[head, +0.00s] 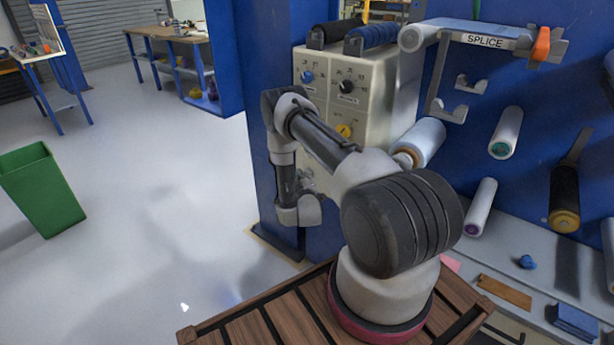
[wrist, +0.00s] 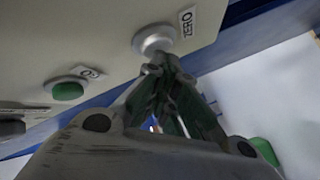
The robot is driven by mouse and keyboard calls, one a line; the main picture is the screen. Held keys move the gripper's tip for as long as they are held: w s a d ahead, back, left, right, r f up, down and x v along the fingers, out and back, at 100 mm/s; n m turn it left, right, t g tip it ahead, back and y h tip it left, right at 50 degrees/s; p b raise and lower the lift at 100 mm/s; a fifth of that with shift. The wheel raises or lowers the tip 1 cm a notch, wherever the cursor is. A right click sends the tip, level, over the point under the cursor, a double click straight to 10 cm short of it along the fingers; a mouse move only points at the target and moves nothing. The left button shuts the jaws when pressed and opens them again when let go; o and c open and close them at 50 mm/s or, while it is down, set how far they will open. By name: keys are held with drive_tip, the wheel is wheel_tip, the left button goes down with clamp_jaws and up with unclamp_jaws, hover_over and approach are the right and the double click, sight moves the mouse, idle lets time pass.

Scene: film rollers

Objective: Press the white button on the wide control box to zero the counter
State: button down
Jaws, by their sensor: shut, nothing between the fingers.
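The white button (wrist: 155,38) is in the wrist view, round in a pale collar beside a "ZERO" label (wrist: 187,23), on the pale face of a box (wrist: 110,25). My gripper (wrist: 163,68) is shut and empty. Its fingertips are at the button's lower edge in the picture; I cannot tell whether they touch it or whether it is pressed in. In the head view a cream control box (head: 385,92) with knobs stands behind my arm. The white button does not show there, and my arm hides part of the box's lower area.
A green button (wrist: 67,90) sits left of the white one on the same face. In the head view, a blue panel (head: 470,130) with film rollers (head: 506,132) stands right of the box. A green bin (head: 42,188) stands at left on open floor.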

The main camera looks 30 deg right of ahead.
idle(0.4)
drive_tip(key=shift+s+a, duration=0.3)
drive_tip(key=shift+a, duration=0.45)
drive_tip(key=shift+s+a, duration=0.3)
drive_tip(key=shift+a, duration=0.5)
drive_tip(key=shift+s+a, duration=0.25)
drive_tip(key=shift+a, duration=0.5)
drive_tip(key=shift+s+a, duration=0.3)
drive_tip(key=shift+a, duration=0.5)
